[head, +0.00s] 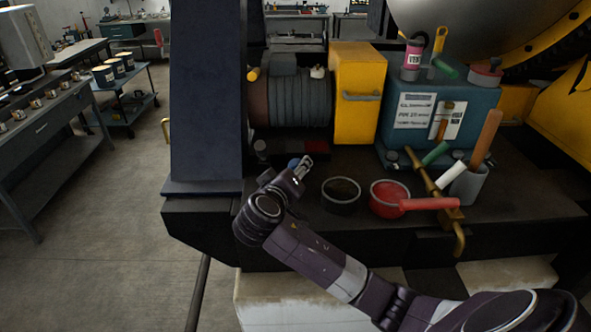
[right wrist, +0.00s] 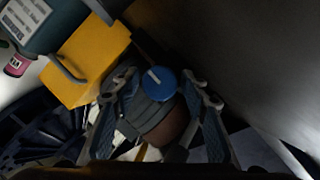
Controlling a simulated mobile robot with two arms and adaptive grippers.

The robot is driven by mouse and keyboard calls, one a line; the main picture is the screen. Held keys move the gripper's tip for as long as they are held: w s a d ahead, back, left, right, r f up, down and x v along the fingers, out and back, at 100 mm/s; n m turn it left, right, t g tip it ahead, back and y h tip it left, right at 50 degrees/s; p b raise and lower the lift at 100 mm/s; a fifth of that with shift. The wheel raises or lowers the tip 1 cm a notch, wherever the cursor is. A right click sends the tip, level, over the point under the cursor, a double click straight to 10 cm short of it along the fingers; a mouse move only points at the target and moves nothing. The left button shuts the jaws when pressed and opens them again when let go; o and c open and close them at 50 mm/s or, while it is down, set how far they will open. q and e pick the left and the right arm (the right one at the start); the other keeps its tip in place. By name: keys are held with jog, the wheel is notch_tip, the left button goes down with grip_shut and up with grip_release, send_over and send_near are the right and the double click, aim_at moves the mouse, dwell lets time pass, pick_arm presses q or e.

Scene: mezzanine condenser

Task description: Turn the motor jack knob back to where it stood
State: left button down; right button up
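The motor jack knob (right wrist: 158,83) is a round blue knob with a white line on its face, tilted toward the upper left in the right wrist view. In the head view a small bit of blue, apparently the knob (head: 293,163), shows behind my right gripper (head: 303,167). In the right wrist view my right gripper (right wrist: 160,88) is open, one finger on each side of the knob, with a gap visible on both sides. How deep the fingertips reach around the knob cannot be told. My left gripper is in neither view.
The ribbed motor (head: 290,98) and a yellow box (head: 357,95) stand behind. To the right are a dark bowl (head: 341,194), a red bowl (head: 388,197), a brass lever (head: 437,190) and a teal box (head: 460,110). A dark column (head: 208,95) rises at the left.

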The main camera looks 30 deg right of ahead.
jog(key=c, duration=0.8)
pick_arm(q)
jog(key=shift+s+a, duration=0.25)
pick_arm(e)
jog(key=shift+c, duration=0.3)
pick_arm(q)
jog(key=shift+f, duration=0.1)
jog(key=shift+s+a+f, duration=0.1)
pick_arm(e)
jog(key=shift+f, duration=0.1)
jog(key=shift+m+y+b, duration=0.65)
jog(key=shift+m+y, duration=0.05)
jog(key=shift+m, duration=0.3)
jog(key=shift+m+t+y, duration=0.4)
jog(key=shift+m+y, duration=0.2)
jog(key=shift+m, duration=0.3)
jog(key=m+t+y, duration=0.1)
jog(key=m+y, duration=0.1)
jog(key=m, duration=0.1)
jog(key=shift+d, duration=0.1)
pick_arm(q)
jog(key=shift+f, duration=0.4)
pick_arm(e)
jog(key=m+t+y, duration=0.2)
jog(key=m, duration=0.2)
jog(key=shift+m, duration=0.3)
